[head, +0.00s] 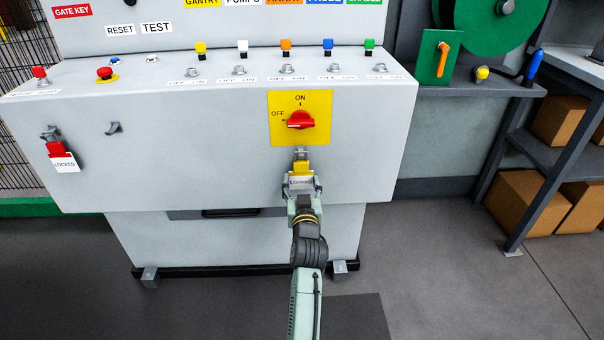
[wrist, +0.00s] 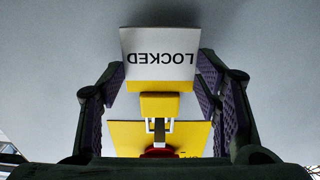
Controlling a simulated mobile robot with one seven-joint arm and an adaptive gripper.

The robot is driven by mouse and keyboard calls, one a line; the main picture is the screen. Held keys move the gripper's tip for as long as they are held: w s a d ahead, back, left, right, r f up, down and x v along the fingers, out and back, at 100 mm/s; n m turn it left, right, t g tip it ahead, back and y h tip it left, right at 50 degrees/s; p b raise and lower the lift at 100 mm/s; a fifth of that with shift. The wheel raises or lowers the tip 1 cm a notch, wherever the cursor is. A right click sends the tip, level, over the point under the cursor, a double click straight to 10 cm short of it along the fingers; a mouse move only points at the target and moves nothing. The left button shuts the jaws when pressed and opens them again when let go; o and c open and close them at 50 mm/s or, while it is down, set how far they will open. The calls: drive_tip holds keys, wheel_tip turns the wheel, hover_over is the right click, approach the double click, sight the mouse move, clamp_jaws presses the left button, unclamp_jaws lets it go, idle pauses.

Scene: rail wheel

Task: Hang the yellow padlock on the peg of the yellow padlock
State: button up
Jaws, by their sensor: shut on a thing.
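The yellow padlock (head: 301,167) is at the metal bracket (head: 300,153) just below the yellow switch plate (head: 274,120) with its red handle (head: 300,119). A white LOCKED tag (head: 300,183) covers its lower front. My gripper (head: 302,189) is shut on the padlock, with one finger at each side. In the wrist view the padlock (wrist: 160,105) and tag (wrist: 160,57) lie between my finger pads, and its shackle (wrist: 160,129) points toward the switch plate (wrist: 125,136). I cannot tell whether the shackle is still through the bracket. An empty peg (head: 113,128) is on the cabinet's left front.
A red padlock (head: 56,149) with a LOCKED tag hangs on another peg at the far left. The grey cabinet's front (head: 200,150) is clear between the empty peg and the switch. Small switches line its top. Shelves with boxes (head: 530,200) stand to the right.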

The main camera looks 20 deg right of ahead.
sight(301, 175)
drive_tip(key=shift+c, duration=0.6)
drive_tip(key=shift+r+p, duration=0.5)
drive_tip(key=shift+r, duration=0.2)
drive_tip(key=shift+v, duration=1.75)
drive_tip(key=shift+v, duration=1.75)
drive_tip(key=shift+a+r, duration=0.1)
drive_tip(key=shift+a, duration=0.05)
